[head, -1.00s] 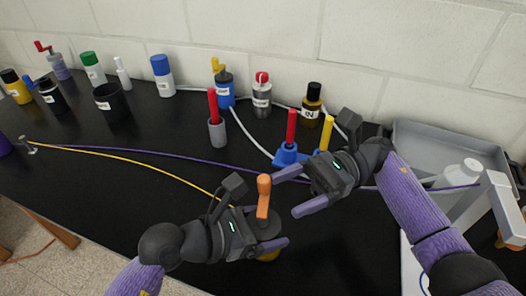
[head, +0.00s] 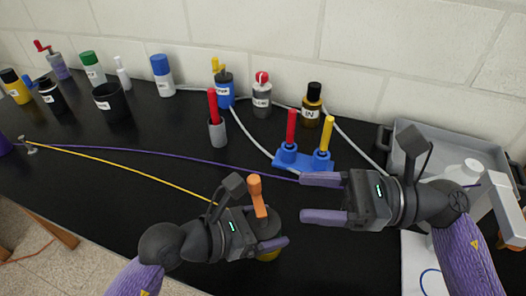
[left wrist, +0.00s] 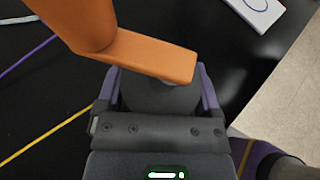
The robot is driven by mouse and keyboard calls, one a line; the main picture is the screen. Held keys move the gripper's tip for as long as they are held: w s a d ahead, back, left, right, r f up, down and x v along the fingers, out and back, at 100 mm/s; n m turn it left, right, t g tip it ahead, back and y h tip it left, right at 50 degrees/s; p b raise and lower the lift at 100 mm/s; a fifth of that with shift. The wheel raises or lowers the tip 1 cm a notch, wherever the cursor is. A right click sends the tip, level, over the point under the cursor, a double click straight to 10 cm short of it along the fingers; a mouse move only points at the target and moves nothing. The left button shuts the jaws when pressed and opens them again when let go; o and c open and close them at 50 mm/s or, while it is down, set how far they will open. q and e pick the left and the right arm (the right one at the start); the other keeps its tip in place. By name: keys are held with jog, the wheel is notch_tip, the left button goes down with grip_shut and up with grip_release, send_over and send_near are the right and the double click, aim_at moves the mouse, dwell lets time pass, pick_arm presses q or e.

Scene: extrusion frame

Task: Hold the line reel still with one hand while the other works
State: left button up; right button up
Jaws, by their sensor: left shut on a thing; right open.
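The line reel (head: 267,222) is a dark round body with an orange crank handle (head: 257,196) on top and a bit of yellow below. A yellow line (head: 130,174) runs from near it to a small metal post at the far left. My left gripper (head: 272,238) is shut around the reel's body. In the left wrist view the fingers lie on both sides of the grey body (left wrist: 160,97), under the orange crank (left wrist: 145,55). My right gripper (head: 304,197) is open and empty, to the right of the crank and apart from it.
A blue base (head: 304,162) with red and yellow pegs stands just behind my right gripper. A purple line (head: 170,156) crosses the black bench. Several bottles and a black cup (head: 112,103) stand along the wall. A grey tray (head: 420,140) sits at the right.

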jog(key=s+a+r+n+g+h, duration=0.3)
jog(key=a+r+n+g+h, duration=0.4)
jog(key=r+n, duration=0.1)
jog(key=shift+r+n, duration=0.4)
jog(key=shift+r, duration=0.45)
jog(key=m+t+h, duration=0.3)
jog(key=t+h, duration=0.3)
jog(key=h, duration=0.5)
send_over(255, 177)
jog(key=f, duration=0.1)
notch_tip(255, 177, down, 12)
jog(key=shift+f, duration=0.15)
grip_shut()
